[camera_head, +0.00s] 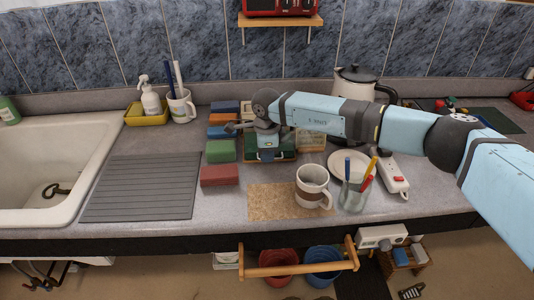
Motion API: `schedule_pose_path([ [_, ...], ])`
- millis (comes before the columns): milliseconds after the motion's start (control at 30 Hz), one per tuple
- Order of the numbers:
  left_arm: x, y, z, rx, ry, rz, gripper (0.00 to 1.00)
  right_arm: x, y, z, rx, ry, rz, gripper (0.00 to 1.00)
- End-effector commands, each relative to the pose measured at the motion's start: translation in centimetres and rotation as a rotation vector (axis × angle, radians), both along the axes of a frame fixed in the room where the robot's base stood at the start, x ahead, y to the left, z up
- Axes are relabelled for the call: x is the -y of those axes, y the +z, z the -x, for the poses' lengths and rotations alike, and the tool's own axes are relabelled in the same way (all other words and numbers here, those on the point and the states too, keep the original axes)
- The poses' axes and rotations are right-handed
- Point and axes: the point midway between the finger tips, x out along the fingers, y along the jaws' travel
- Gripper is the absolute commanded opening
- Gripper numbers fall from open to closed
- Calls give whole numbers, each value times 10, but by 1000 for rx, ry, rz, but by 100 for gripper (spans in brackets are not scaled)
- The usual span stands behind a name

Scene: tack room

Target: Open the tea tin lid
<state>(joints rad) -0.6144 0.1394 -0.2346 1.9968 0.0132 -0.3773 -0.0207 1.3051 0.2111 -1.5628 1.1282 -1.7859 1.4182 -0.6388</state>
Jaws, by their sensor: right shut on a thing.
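My right arm comes in from the right, and my right gripper (267,156) points down over a green tray (288,156) on the counter. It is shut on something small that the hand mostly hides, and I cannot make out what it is. I cannot clearly pick out the tea tin or its lid. A cream box-like thing (311,141) stands just right of the hand, partly behind my arm; I cannot tell if it is the tin. My left gripper is not in view.
Left of the hand are blue (225,107), green (221,150) and red (220,175) blocks. In front stand a mug (312,184) on a cork mat (265,201) and a glass of pens (353,197). A plate (345,163), power strip (394,178) and kettle (355,84) are to the right.

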Motion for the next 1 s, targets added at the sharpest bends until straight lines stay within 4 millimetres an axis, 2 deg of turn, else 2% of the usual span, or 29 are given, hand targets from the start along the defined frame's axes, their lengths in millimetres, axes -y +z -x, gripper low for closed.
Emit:
schedule_pose_path([
  [367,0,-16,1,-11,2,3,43,-1,15,-8,-129,-3,-1,0],
  [733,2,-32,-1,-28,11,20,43,0,46,-27,-119,-3,-1,0],
  [1000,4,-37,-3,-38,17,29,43,1,60,-41,-118,-5,-1,0],
])
